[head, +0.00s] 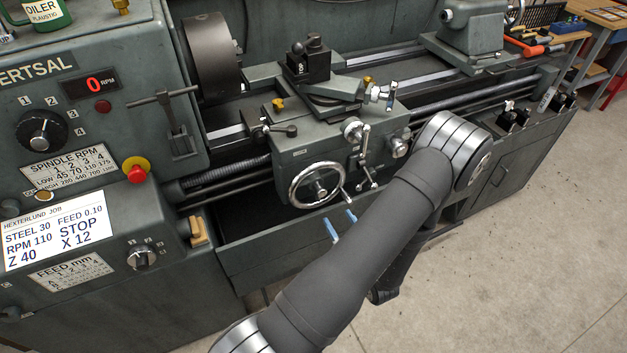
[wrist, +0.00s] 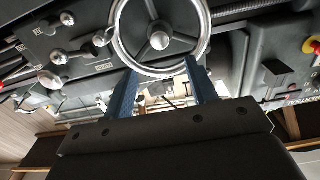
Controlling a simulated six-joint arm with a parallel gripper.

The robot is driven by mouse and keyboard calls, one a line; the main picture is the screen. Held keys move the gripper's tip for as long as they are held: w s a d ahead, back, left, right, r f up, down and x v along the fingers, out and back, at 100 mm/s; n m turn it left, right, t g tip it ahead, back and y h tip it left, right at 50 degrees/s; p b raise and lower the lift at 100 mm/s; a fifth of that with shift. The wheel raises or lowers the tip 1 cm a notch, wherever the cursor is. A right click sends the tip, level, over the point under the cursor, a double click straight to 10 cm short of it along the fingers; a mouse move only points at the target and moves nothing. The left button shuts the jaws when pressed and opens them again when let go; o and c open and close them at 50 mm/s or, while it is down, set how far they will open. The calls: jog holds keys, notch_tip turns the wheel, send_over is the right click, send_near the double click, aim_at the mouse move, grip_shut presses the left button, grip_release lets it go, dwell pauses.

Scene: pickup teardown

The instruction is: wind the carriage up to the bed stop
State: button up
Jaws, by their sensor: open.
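The lathe carriage (head: 332,165) sits part way along the bed, to the right of the chuck. Its handwheel (head: 316,187) is a chrome ring with a hub on the apron front, and a short handle shows at its lower right. My gripper (head: 342,222) is just in front of and below the wheel, its two blue fingers apart with nothing between them. In the wrist view, the wheel (wrist: 158,40) is above and between the open fingers (wrist: 161,68); whether a finger touches the rim I cannot tell. I cannot clearly pick out the bed stop.
The chuck (head: 208,58) and headstock stand at the left, the tailstock (head: 468,30) at the back right. Levers (head: 367,160) project from the apron near my arm. A job display (head: 55,225) reads Z 40, X 12. Open floor (head: 520,240) lies at the right.

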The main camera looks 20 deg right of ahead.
aim_at(318, 186)
jog(key=w, duration=1.5)
jog(key=shift+c, duration=0.4)
jog(key=c, duration=0.9)
jog(key=shift+n, duration=1)
jog(key=shift+c, duration=0.2)
jog(key=shift+s+d, duration=0.1)
jog(key=o, duration=1)
jog(key=s, duration=1.7)
jog(key=shift+s, duration=0.2)
